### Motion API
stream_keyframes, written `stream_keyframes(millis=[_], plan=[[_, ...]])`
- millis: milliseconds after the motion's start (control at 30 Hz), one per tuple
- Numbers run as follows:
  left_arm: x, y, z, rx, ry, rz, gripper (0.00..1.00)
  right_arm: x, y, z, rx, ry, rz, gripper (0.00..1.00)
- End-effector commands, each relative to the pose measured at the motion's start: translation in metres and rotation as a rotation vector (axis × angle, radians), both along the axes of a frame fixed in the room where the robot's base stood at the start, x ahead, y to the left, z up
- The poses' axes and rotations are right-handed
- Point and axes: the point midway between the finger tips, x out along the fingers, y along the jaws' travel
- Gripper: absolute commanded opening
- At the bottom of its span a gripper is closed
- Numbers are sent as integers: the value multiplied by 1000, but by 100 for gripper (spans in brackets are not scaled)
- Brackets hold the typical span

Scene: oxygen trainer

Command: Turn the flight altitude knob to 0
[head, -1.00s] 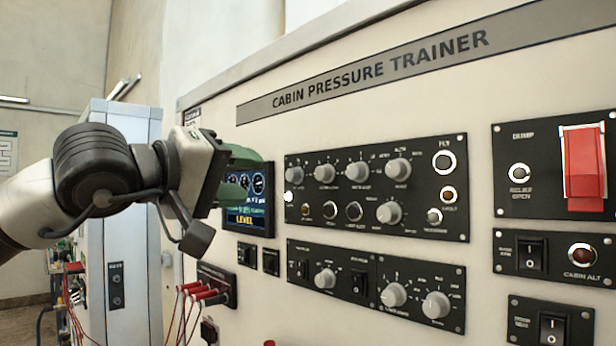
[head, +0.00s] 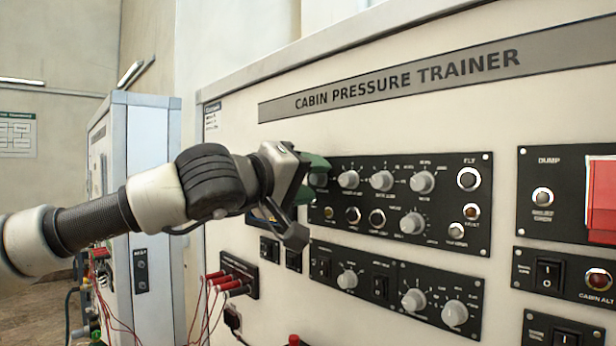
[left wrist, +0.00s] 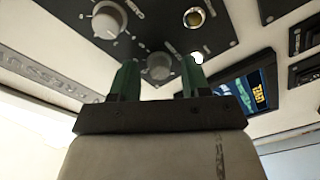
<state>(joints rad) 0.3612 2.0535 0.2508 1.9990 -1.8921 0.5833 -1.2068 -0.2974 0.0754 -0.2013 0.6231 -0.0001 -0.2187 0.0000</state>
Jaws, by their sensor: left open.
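The upper black panel (head: 470,240) on the trainer carries a top row of grey knobs. Its leftmost knob (head: 318,180) is partly hidden by my left gripper (head: 318,166). In the left wrist view, my gripper's green fingers (left wrist: 158,70) are apart, with that grey knob (left wrist: 158,66) showing between them. I cannot tell whether the fingertips reach around it or stop short. Another knob (left wrist: 108,19) shows at the upper left there. The knob labels are too small to read, so I cannot tell the altitude setting. My right gripper is not in view.
The small display (left wrist: 240,98) is beside the panel, mostly hidden by my gripper in the head view. Red plugs with wires (head: 228,283) stick out below.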

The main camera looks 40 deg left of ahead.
Motion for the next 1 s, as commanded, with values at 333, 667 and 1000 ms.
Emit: stream_keyframes(millis=[333,667,1000], plan=[[0,0,0,0,1,1,7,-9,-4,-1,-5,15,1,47],[0,0,-1,-26,2,1,0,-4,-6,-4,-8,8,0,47],[0,0,-4,-226,20,1,0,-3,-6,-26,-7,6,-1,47]])
